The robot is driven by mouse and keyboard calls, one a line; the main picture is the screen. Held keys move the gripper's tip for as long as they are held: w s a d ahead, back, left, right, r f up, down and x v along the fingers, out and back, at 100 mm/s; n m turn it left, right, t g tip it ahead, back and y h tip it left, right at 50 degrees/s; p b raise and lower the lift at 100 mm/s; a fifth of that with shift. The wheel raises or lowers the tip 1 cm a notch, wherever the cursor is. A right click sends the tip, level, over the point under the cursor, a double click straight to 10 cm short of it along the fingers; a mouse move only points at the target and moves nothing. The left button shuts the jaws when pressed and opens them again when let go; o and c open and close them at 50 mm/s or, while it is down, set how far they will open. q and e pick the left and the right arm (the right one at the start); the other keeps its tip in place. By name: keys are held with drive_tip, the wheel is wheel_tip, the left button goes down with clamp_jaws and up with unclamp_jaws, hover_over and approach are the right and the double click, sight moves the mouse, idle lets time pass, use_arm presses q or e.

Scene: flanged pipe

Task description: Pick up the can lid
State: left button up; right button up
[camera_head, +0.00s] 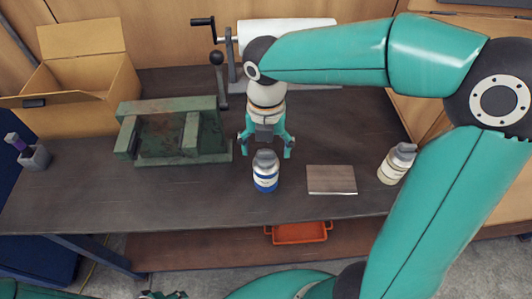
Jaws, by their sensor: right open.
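A small can with a blue and white label (265,178) stands upright on the dark workbench, near the middle. Its grey lid (265,157) sits on top. My right gripper (267,150) points down over the bench, with its teal fingers spread to either side of the lid. It is open and holds nothing. Whether a finger touches the lid cannot be told. A second can with a pale label (392,168) and a grey lid (404,150) stands at the right. Teal and dark parts at the bottom edge may belong to my left arm; its gripper's jaws are not clear.
A green machine vise (170,130) stands left of the gripper. A wooden block (331,180) lies right of the blue can. An open cardboard box (75,80) and a crank with a white roll (285,30) are behind. An orange tray (298,233) sits below the bench (200,205).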

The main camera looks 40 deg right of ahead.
drive_tip(key=shift+f, duration=1.25)
drive_tip(key=c, duration=0.9)
drive_tip(key=shift+r, duration=0.1)
